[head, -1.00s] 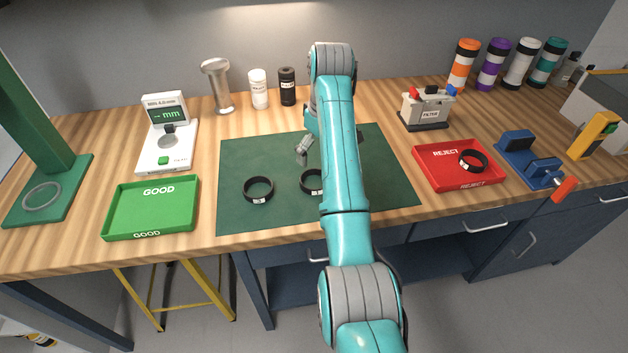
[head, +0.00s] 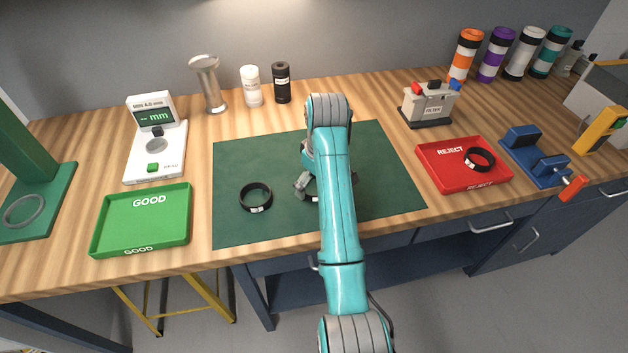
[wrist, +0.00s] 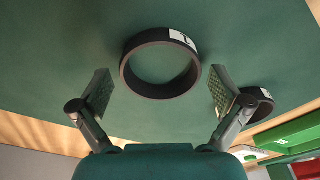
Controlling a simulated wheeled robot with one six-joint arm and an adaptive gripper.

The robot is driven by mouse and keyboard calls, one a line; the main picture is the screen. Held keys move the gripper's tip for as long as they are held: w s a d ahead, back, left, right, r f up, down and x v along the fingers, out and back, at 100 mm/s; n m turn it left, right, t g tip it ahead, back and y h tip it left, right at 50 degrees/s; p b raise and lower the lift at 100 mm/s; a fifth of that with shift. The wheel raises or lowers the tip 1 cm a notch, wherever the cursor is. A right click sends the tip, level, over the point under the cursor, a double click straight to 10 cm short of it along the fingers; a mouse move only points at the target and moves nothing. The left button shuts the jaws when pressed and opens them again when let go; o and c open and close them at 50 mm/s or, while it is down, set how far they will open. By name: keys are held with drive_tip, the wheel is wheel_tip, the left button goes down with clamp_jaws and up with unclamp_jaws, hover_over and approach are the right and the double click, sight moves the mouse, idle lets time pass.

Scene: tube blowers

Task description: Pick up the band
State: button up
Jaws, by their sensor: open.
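Two black bands with white labels lie on the green mat (head: 390,180). The left band (head: 255,198) is in plain view in the head view and shows at the right edge in the wrist view (wrist: 257,101). The other band (wrist: 160,64) is just ahead of my gripper in the wrist view, centred between the fingers. In the head view my arm mostly hides it. My gripper (wrist: 163,88) is open and empty, fingers spread wider than this band. A third band (head: 480,158) lies in the red REJECT tray (head: 432,171).
The green GOOD tray (head: 142,215) is empty on the left, with a white gauge (head: 157,140) behind it. The mat's right side is clear.

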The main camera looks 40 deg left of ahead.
drive_tip(key=shift+f, duration=0.1)
drive_tip(key=c, duration=0.9)
drive_tip(key=shift+c, duration=0.2)
